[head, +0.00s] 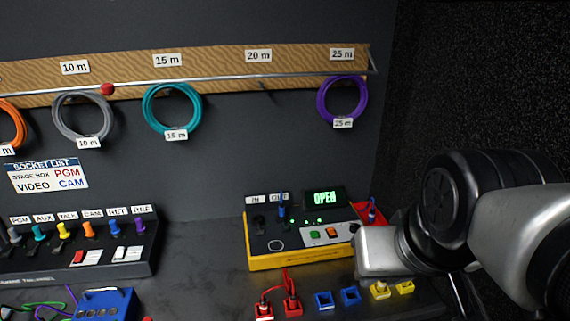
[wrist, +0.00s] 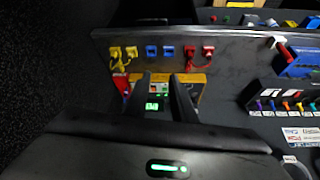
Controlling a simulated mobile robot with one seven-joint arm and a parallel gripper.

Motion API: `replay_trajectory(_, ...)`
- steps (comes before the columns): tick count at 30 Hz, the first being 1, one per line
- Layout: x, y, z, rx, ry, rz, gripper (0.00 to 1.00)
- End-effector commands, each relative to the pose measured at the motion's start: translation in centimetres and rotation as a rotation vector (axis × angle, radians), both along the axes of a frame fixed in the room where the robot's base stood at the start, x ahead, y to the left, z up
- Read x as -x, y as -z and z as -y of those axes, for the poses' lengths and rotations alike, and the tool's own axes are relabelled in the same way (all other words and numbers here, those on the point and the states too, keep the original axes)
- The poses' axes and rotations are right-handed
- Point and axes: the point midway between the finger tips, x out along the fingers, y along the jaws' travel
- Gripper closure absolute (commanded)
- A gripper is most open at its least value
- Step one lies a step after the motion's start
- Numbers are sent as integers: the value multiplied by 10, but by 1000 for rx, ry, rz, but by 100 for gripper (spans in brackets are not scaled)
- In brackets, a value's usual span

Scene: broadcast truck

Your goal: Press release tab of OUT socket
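A blue plug (head: 282,206) stands upright at the socket under the second label, partly hidden and likely OUT. The release tab is too small to make out. My gripper (wrist: 164,74) shows two dark fingers apart in the wrist view, with nothing seen held between them. The tester's green display (wrist: 152,106) shows between them. In the head view my gripper is at the tester's right side, its fingertips not visible.
Red (head: 292,307), blue (head: 350,296) and yellow (head: 380,290) connectors line the bench front. A switch panel (head: 75,262) stands left, with a blue box (head: 104,303) before it. Cable coils hang on the wall rail (head: 215,83). Bare bench lies between the panel and tester.

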Motion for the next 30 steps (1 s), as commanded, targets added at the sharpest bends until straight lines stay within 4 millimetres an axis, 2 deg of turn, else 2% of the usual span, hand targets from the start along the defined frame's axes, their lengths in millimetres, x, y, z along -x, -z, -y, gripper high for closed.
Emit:
replay_trajectory(6,0,0,0,0,0,0,77)
replay_trajectory(10,0,0,0,0,0,0,99)
replay_trajectory(11,0,0,0,0,0,0,100)
replay_trajectory(30,0,0,0,0,0,0,100)
